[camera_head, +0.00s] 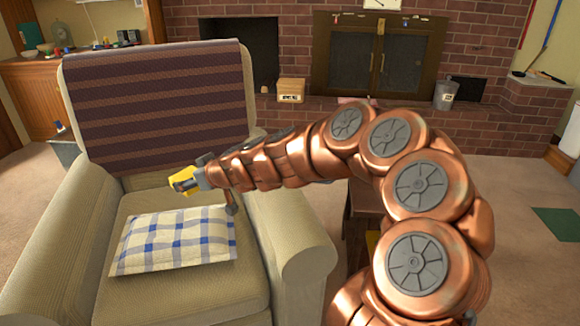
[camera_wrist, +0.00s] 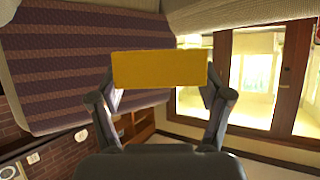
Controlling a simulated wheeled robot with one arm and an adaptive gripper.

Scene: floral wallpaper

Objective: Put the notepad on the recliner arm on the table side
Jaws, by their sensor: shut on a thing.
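The yellow notepad (camera_head: 181,174) is held in my gripper (camera_head: 187,184), above the recliner seat. In the wrist view the notepad (camera_wrist: 160,69) spans between the two fingers of my gripper (camera_wrist: 160,88), which is shut on it. The beige recliner (camera_head: 165,285) has a striped brown blanket over its back and two padded arms. The recliner arm on the right (camera_head: 305,255) is beside a dark wooden table (camera_head: 360,205), mostly hidden behind my arm. The top of this recliner arm looks bare where it shows.
A blue-and-white checked cushion (camera_head: 178,240) lies on the seat below my gripper. The striped blanket (camera_head: 155,100) covers the backrest. A cardboard box (camera_head: 291,91) and a metal bucket (camera_head: 446,95) stand by the brick fireplace. Open carpet lies to the right.

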